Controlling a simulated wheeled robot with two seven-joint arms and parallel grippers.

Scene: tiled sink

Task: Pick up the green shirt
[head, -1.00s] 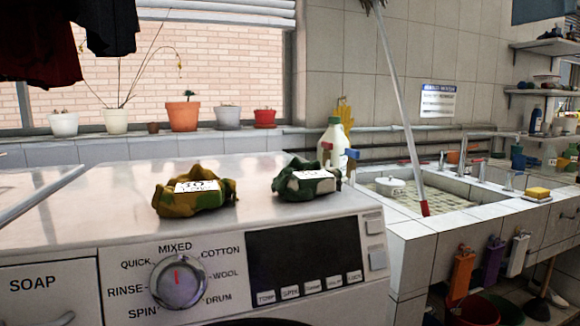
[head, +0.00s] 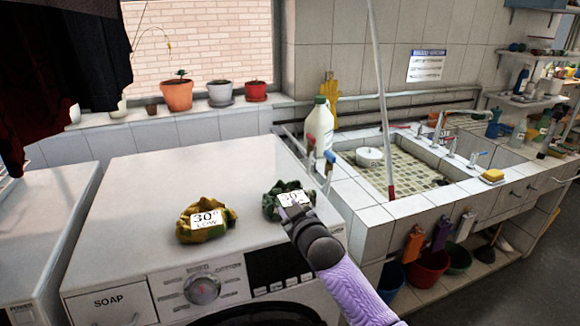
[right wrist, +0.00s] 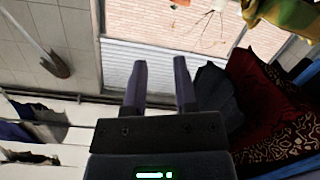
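The green shirt (head: 273,205) is a small crumpled dark green camouflage bundle with a white label. It lies on top of the white washing machine (head: 150,190). My right gripper (head: 292,211) reaches in from the lower right in the head view and overlaps the near side of the green shirt. I cannot tell whether it touches. In the right wrist view, the right gripper's fingers (right wrist: 160,62) are apart with nothing between them. The green shirt cannot be made out there. My left gripper is not in view.
A yellow-brown shirt (head: 207,236) labelled 30° lies left of the green one. A white bottle (head: 319,128) stands behind, to the right. A tiled sink (head: 400,176) with a leaning pole (head: 381,100) is at right. The machine top left of the shirts is clear.

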